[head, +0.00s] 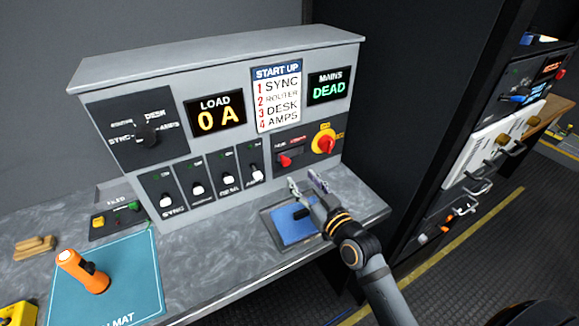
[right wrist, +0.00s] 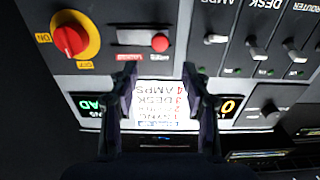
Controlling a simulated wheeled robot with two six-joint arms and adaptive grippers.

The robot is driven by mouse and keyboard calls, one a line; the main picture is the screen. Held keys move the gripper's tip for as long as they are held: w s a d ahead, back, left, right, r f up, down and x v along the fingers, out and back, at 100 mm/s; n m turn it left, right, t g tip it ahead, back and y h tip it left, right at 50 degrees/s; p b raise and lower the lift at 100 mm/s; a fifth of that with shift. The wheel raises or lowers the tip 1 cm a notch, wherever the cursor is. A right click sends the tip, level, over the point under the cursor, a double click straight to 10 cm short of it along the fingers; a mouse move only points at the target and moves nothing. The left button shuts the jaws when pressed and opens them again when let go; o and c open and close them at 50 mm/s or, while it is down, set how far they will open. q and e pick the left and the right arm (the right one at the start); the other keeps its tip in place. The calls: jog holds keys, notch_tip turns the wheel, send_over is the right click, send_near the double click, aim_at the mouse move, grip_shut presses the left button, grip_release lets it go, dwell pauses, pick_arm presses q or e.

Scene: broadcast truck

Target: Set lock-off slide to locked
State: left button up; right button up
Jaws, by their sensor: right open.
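The lock-off slide is a red knob (head: 285,160) on a short slot in the dark panel at the lower right of the grey console. In the right wrist view, which is upside down, its red knob (right wrist: 160,42) sits at the slot's right end, by a white label; a red label is at the other end. My right gripper (head: 308,183) is open and empty, in front of and below that panel, apart from the knob. Its two fingers (right wrist: 160,90) also show in the right wrist view, with the start-up card beyond them. My left gripper is out of view.
A red rotary switch on a yellow plate (head: 326,141) is close beside the slide. Several white-tipped breaker levers (head: 228,179) are left of it. A blue-lined tray (head: 283,228) lies below my right gripper.

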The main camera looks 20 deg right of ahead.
aim_at(287, 162)
jog(key=w, duration=0.2)
jog(key=w+a, duration=0.1)
jog(key=w, duration=0.1)
jog(key=shift+w+f, duration=0.1)
jog(key=shift+w, duration=0.25)
jog(key=shift+w+a+p, duration=0.15)
jog(key=shift+w+p, duration=0.15)
jog(key=shift+w, duration=1.05)
jog(key=shift+w+a, duration=0.1)
jog(key=shift+w, duration=0.1)
jog(key=shift+c, duration=0.6)
jog(key=c, duration=0.7)
grip_shut()
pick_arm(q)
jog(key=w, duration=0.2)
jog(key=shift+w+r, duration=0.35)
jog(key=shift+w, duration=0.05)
